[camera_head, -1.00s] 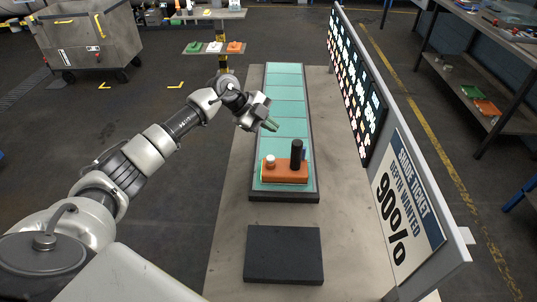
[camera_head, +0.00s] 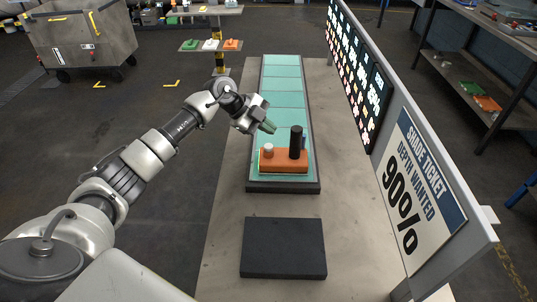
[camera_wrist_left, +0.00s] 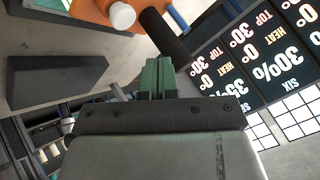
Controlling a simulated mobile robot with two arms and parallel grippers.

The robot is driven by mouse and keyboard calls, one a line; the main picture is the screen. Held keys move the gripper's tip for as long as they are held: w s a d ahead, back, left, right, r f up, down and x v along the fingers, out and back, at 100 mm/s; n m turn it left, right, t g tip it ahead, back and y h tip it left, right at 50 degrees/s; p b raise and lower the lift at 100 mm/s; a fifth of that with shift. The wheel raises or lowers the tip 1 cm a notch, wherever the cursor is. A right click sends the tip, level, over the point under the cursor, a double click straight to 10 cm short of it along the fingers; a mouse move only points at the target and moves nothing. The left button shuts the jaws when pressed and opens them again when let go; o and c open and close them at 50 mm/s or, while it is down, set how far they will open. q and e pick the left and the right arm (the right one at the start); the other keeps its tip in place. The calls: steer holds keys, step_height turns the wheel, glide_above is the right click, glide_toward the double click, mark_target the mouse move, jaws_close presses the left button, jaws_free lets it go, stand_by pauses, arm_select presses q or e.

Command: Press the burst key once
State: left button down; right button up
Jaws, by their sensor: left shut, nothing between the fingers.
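An orange block (camera_head: 283,161) sits at the near end of the teal-panelled strip on the table. It carries a short white knob (camera_head: 268,149) and a tall black post (camera_head: 296,142). No label marks either one as the burst key. My left gripper (camera_head: 270,127) is shut and empty, above the strip, just beyond and left of the black post. In the left wrist view the shut green fingers (camera_wrist_left: 157,78) point toward the black post (camera_wrist_left: 164,34), with the white knob (camera_wrist_left: 122,15) to its left. I cannot tell whether they touch. My right gripper is not in view.
A dark flat pad (camera_head: 284,248) lies on the table (camera_head: 225,215) nearer to me. A display board (camera_head: 357,75) and a shade ticket sign reading 90% (camera_head: 415,195) stand along the right edge. A small stand (camera_head: 212,46) with coloured blocks is behind.

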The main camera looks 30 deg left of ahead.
mark_target(268, 147)
arm_select(q)
steer(key=shift+f, duration=1.5)
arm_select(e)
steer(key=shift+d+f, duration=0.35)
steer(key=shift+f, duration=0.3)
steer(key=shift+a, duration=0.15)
arm_select(q)
steer(key=shift+f, duration=0.4)
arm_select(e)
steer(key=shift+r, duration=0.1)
